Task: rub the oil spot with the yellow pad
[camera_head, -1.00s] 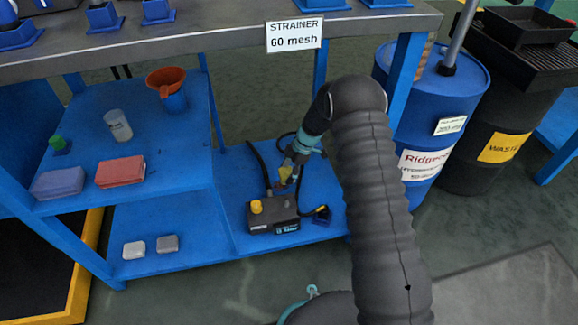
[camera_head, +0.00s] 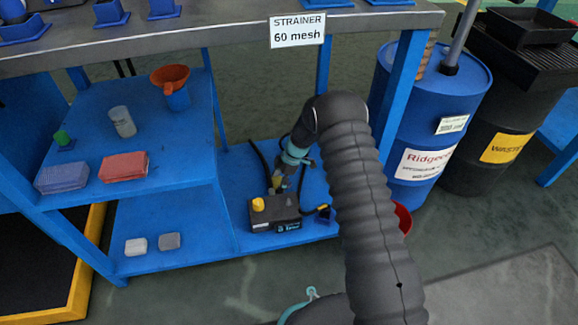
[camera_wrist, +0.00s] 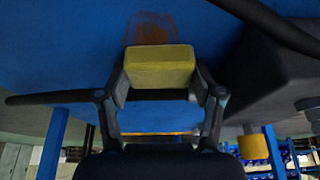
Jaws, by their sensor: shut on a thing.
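My gripper (camera_wrist: 158,85) is shut on the yellow pad (camera_wrist: 160,67), which sits between its two fingertips in the wrist view. The oil spot (camera_wrist: 150,27) is a brownish smear on the blue shelf surface, just beyond the pad in that view. The pad's edge comes close to the spot; I cannot tell whether it touches the shelf. In the head view my gripper (camera_head: 276,182) is low over the lower blue shelf, behind the black box, with a bit of yellow showing. The spot is not visible there.
A black box (camera_head: 275,214) with a yellow knob (camera_head: 257,204) stands right by my gripper. A black cable (camera_head: 258,160) rises behind it. The upper shelf (camera_head: 190,140) is to the left. Two small blocks (camera_head: 153,243) lie on the lower shelf. A blue drum (camera_head: 430,110) stands right.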

